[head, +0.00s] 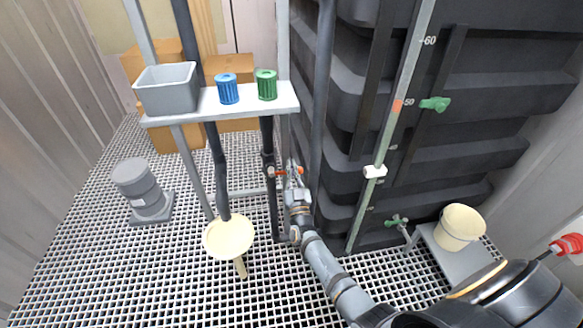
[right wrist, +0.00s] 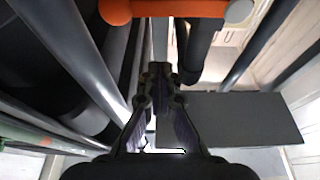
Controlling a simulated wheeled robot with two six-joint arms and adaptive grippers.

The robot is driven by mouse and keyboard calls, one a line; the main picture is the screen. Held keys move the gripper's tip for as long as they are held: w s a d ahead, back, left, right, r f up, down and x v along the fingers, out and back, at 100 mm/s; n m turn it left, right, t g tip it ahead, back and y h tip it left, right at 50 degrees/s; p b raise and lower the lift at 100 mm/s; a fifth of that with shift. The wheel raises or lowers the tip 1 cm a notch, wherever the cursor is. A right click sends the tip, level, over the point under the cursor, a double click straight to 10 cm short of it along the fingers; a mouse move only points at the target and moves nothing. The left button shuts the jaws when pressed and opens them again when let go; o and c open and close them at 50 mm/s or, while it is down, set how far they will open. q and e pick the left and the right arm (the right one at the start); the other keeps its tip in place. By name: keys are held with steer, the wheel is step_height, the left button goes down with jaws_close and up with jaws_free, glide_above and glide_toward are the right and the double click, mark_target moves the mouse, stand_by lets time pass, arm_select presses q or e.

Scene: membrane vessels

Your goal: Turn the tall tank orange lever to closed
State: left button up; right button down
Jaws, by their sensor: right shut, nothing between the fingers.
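An orange lever (head: 281,172) sits on a dark vertical pipe beside the tall black ribbed tank (head: 470,150). It lies roughly level across the pipe. In the right wrist view, an orange bar (right wrist: 175,8) with a pale round end crosses the top edge. My right gripper (head: 292,168) is right at the lever in the head view. Its fingers (right wrist: 158,75) are shut with nothing between them, and the bar is beyond their tips. I cannot tell whether they touch the lever. My left gripper is out of view.
A white shelf (head: 215,104) holds a grey bin (head: 167,90), a blue cap (head: 227,89) and a green cap (head: 266,85). The grated floor at left has free room around a grey pedestal (head: 142,187).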

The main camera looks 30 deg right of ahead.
steer(key=v, duration=0.8)
steer(key=shift+s+f, duration=0.2)
steer(key=shift+f, duration=0.2)
